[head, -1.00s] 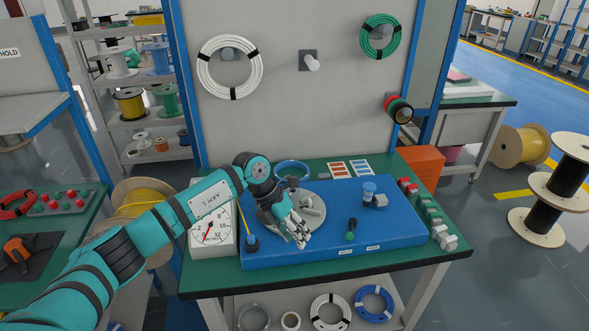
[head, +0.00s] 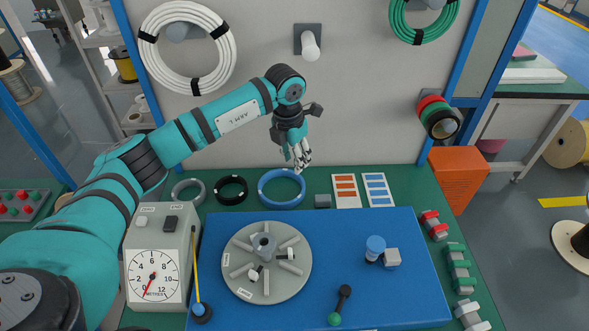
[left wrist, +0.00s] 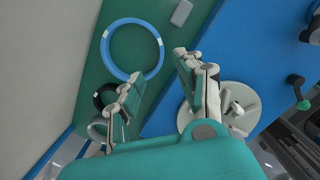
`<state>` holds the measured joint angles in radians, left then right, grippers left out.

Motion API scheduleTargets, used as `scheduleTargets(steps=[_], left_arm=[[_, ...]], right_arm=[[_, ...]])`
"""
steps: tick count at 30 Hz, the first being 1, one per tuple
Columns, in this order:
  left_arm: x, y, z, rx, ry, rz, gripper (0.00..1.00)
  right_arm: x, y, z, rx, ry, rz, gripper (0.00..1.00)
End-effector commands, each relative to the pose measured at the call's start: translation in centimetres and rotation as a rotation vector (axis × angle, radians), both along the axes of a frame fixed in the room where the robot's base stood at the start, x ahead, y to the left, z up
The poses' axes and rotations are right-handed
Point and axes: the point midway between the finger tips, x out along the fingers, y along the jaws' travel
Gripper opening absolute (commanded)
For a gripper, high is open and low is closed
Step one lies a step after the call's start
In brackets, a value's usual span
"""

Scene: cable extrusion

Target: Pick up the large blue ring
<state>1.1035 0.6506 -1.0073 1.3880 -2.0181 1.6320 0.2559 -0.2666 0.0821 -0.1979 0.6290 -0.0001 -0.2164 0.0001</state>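The large blue ring (head: 262,194) lies flat on the green table top, behind the blue board. My left gripper (head: 299,158) hangs fingers down above the table, over the ring's back right side in the head view. In the left wrist view my left gripper (left wrist: 158,66) has its fingers spread apart, with nothing between them. My right gripper is not in view.
A black ring (head: 231,198) and a grey ring (head: 174,196) lie left of the blue ring. A small grey block (head: 323,201) and label cards (head: 346,191) lie right of it. The blue board (head: 415,290) carries a grey disc (head: 240,281). A wall peg (head: 310,48) sticks out behind.

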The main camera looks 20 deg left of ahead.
Motion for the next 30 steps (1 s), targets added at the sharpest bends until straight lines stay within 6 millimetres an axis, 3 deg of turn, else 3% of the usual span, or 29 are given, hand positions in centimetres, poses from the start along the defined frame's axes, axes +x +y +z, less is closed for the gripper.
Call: scheduleTargets(steps=[5,9,13,19,24,30], left_arm=[[0.0,-0.1,-1.4,0.000,0.002,-0.001,0.37],[0.3,-0.1,-4.5,0.000,0.004,0.000,0.37],[0.6,-0.3,-7.4,-0.002,0.002,0.000,0.37],[1.0,-0.4,-11.1,-0.001,0.001,0.000,0.37],[1.2,-0.5,-12.2,-0.002,0.000,0.000,0.37],[1.1,-0.5,-13.4,-0.001,0.000,0.000,0.37]], right_arm=[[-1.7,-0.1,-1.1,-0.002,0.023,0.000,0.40],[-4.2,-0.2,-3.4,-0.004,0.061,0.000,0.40],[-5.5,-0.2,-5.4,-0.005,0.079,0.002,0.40],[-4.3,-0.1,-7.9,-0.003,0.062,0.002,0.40],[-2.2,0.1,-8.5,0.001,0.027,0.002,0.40],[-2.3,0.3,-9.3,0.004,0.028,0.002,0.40]])
